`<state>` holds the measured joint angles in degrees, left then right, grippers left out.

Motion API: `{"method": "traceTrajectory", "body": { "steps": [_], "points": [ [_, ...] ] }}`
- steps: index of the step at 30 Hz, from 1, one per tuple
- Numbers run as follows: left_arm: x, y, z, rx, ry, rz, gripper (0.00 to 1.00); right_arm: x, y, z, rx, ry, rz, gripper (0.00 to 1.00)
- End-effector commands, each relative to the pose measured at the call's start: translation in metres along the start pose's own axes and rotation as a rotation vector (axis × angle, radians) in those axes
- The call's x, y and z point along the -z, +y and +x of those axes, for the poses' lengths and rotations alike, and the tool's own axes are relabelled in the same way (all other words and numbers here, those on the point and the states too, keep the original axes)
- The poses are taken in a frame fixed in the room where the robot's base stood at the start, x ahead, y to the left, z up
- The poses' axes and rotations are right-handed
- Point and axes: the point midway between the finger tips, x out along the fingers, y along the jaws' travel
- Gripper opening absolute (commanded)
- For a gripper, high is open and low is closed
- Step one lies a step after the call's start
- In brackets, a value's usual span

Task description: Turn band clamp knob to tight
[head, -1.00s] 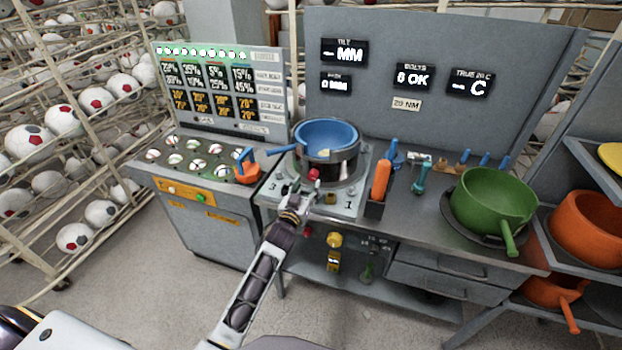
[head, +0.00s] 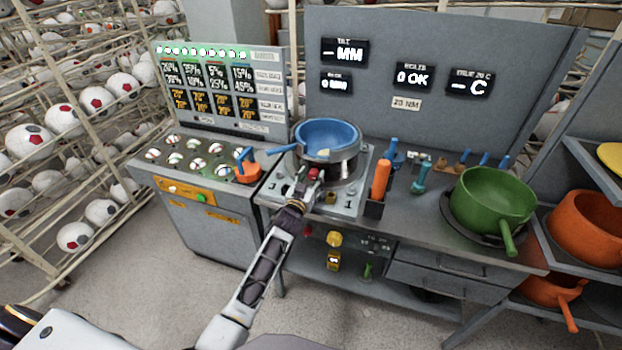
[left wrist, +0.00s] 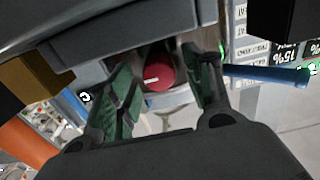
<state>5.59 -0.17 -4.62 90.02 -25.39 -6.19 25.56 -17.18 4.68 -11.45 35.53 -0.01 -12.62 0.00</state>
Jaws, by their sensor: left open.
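The red band clamp knob (left wrist: 156,78) has a white pointer line and shows between the open fingers of my left gripper (left wrist: 160,98) in the left wrist view. The fingers have green inner pads and stand apart from the knob on both sides. In the head view the knob (head: 314,174) sits on the front of the dark band under the blue pan (head: 326,135), and my left gripper (head: 301,184) is right in front of it. Whether a fingertip touches the knob cannot be told. My right gripper is not seen.
An orange-handled holder (head: 377,190) stands to the right of the clamp. An orange clamp-like tool (head: 246,172) is to the left. A green pan (head: 492,197) rests farther right on the bench. The blue pan's handle (head: 281,149) sticks out leftward.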

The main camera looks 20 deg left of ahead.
Motion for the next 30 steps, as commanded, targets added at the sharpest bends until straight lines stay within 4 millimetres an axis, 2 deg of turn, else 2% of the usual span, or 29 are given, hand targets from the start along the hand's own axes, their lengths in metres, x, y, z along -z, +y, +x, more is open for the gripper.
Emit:
{"method": "traceTrajectory", "body": {
  "steps": [2,13,23,30],
  "points": [
    [-0.0001,0.0000,-0.0001,0.000,0.000,0.000,0.51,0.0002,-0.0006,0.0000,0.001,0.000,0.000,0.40],
    [-0.0002,0.0000,-0.0003,0.000,0.000,0.000,0.06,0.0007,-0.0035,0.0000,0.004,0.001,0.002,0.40],
    [-0.0003,0.0001,-0.0003,0.000,0.000,0.032,0.06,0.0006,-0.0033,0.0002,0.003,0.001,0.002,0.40],
    [-0.0004,0.0004,-0.0003,0.000,0.000,0.138,0.06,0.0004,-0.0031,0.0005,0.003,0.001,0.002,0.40]
  ]
}}
